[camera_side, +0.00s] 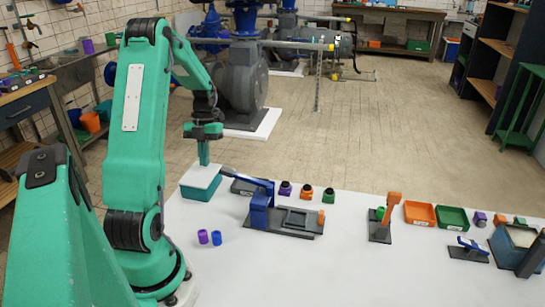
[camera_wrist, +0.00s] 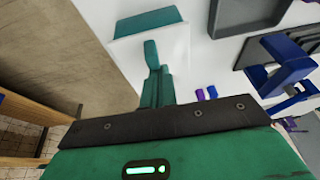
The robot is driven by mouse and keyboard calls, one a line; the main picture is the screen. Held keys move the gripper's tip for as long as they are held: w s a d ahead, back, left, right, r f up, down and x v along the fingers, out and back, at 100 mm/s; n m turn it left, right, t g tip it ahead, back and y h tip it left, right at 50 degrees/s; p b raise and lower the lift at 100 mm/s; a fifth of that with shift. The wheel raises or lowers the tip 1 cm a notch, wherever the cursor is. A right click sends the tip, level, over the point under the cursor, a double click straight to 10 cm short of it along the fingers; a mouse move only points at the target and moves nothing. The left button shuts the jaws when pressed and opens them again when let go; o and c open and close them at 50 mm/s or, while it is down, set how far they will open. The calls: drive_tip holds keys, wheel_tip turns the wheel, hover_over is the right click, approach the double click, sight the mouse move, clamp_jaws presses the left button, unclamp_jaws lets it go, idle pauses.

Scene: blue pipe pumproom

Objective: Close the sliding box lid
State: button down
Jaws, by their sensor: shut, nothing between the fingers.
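The box (camera_side: 199,193) is teal and stands near the table's left edge in the side view. Its flat white lid (camera_side: 203,179) lies over the top. My gripper (camera_side: 203,162) points down at the lid's far part, with its fingers shut and empty. The tip is at or just above the lid; I cannot tell whether it touches. In the wrist view my fingertips (camera_wrist: 151,48) show in front of the white lid (camera_wrist: 122,62), with a teal strip of the box (camera_wrist: 150,20) beyond. Whether that strip is a wall or an opening is unclear.
A dark grey tray (camera_side: 243,187) stands just right of the box, beside a blue-handled lever device (camera_side: 262,205). Purple and blue cups (camera_side: 209,238) stand in front. Orange and green trays (camera_side: 435,214) are farther right.

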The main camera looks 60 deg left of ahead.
sight(199, 178)
drive_tip(key=shift+w+a, duration=0.15)
drive_tip(key=shift+w, duration=0.05)
drive_tip(key=shift+s+d, duration=1.4)
drive_tip(key=shift+s, duration=0.05)
drive_tip(key=shift+s+d+r, duration=0.1)
drive_tip(key=shift+r, duration=0.1)
drive_tip(key=v, duration=0.9)
drive_tip(key=shift+w+r, duration=0.25)
drive_tip(key=shift+r, duration=0.05)
drive_tip(key=shift+d, duration=0.2)
